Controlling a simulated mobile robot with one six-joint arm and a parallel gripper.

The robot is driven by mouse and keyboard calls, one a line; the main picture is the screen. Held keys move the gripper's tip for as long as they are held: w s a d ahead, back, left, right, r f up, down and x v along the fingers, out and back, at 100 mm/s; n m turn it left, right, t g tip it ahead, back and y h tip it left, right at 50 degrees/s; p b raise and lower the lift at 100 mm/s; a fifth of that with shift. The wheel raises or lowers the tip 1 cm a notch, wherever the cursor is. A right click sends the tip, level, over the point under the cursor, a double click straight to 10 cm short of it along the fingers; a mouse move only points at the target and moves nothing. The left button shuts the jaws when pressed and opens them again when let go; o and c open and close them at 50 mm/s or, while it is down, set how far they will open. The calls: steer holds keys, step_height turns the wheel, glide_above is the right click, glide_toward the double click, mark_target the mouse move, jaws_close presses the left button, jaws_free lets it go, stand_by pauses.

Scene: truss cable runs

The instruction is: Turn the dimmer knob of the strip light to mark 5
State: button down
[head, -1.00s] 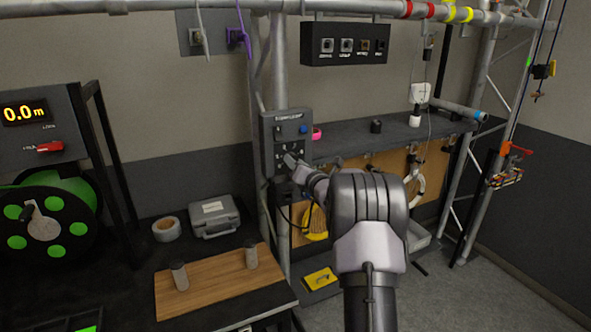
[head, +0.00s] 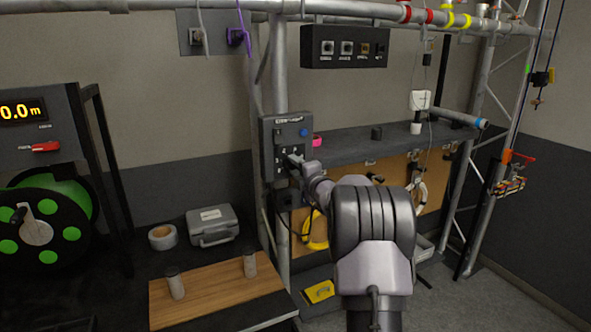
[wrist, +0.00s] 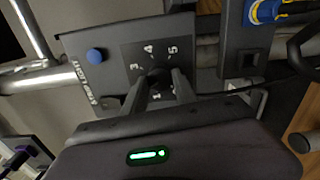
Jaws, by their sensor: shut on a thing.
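The strip light's grey control box (head: 279,131) is fixed to the truss upright, with a blue button (head: 303,132) near its top. In the wrist view, the dark dimmer knob (wrist: 158,77) sits in the dial on the box face (wrist: 117,68). Marks 3, 4 and 5 show around its far side, and the lower marks are partly covered. My gripper (wrist: 160,88) is shut on the dimmer knob, with one finger on each side. In the head view my gripper (head: 293,163) reaches the lower part of the box. I cannot tell which mark the knob points to.
A grey shelf (head: 350,142) runs right behind my arm, with a pink tape roll (head: 316,140) close to the box. A cable hangs below the box. A cable reel (head: 40,225), grey case (head: 211,225) and wooden board (head: 215,290) lie to the left.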

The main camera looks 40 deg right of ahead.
steer(key=m, duration=0.4)
steer(key=shift+m, duration=0.3)
steer(key=m+p, duration=0.7)
steer(key=m, duration=1.9)
steer(key=shift+p, duration=0.3)
steer(key=c, duration=1)
jaws_free()
steer(key=shift+o, duration=0.2)
